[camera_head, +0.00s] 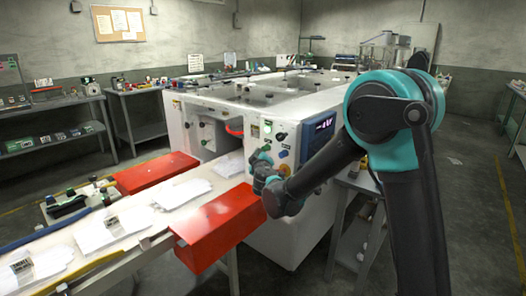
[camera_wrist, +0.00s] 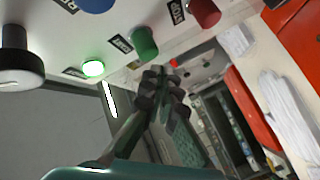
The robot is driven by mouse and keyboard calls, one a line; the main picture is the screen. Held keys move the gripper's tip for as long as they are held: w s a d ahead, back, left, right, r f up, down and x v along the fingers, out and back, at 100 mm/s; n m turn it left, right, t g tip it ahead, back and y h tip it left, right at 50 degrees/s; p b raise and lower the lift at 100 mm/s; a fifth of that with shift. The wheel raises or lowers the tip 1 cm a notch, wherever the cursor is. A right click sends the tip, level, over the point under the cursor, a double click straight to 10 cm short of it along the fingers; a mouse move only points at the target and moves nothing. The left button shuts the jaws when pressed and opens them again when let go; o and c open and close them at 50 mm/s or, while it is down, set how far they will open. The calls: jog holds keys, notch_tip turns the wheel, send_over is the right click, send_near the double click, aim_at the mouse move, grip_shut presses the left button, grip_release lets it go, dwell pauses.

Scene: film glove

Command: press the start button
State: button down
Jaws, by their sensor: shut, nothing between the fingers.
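The machine's control panel (camera_head: 273,140) is on the near right corner of the white machine. In the wrist view a green push button (camera_wrist: 143,42) sits beside a small dark label, too blurred to read surely; I take it as the start button. A lit green lamp (camera_wrist: 93,68) is to its left and a red button (camera_wrist: 204,12) to its right. My gripper (camera_head: 261,160) is in front of the panel. In the wrist view my gripper (camera_wrist: 160,82) has its dark fingers shut and empty, with the tips just below the green button. Whether they touch it cannot be told.
A black knob (camera_wrist: 15,55) and a blue button (camera_wrist: 97,4) are on the same panel. A screen (camera_head: 319,129) is at its right. Red guards (camera_head: 220,220) flank a conveyor (camera_head: 120,225) with white gloves (camera_head: 110,228). Open floor lies at the right.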

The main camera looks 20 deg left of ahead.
jog(key=shift+s, duration=0.1)
jog(key=s, duration=0.1)
jog(key=s+a, duration=0.1)
jog(key=s, duration=0.1)
jog(key=s+a, duration=0.1)
jog(key=shift+s, duration=0.25)
dwell(0.3)
